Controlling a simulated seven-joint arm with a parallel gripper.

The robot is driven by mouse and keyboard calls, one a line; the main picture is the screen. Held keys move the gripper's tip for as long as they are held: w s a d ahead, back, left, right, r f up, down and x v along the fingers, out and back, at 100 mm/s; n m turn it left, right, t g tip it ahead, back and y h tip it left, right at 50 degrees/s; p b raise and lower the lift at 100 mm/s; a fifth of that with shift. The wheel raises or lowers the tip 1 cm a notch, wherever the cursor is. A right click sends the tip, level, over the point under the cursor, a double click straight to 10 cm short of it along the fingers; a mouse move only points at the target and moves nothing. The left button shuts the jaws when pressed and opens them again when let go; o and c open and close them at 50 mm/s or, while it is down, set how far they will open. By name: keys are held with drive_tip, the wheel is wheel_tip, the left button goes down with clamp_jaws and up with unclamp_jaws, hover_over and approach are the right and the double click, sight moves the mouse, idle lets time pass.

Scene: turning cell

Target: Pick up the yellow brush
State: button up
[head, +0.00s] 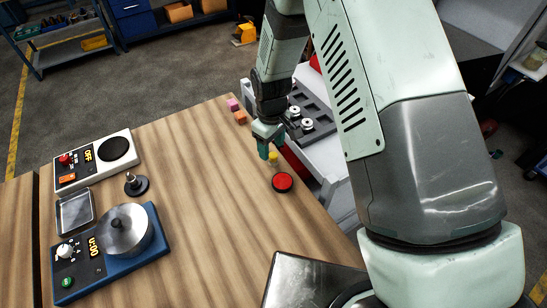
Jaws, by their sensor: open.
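A small yellow object (273,158), which may be the yellow brush, is near the right edge of the wooden table in the head view. Its shape is too small to make out and part of it is hidden by my fingers. My gripper (270,147) points down right at it, with its teal fingers open. I cannot tell whether the fingers are around the yellow object or only above or beside it.
A red round thing (282,182) lies just in front of the yellow object. Pink (233,104) and orange (240,117) blocks lie farther back. A dark tray (320,99) with metal parts is beyond the edge. Devices (70,262) stand left; the table's middle (195,165) is clear.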

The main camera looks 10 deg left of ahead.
sight(273, 154)
drive_tip(key=f, duration=0.5)
drive_tip(key=shift+w+d+f, duration=0.15)
drive_tip(key=shift+w+f, duration=0.15)
drive_tip(key=shift+f, duration=0.05)
clamp_jaws()
wheel_tip(273, 154, up, 10)
drive_tip(key=shift+r, duration=0.1)
drive_tip(key=c, duration=0.6)
unclamp_jaws()
drive_tip(key=shift+c, duration=0.2)
drive_tip(key=c, duration=0.4)
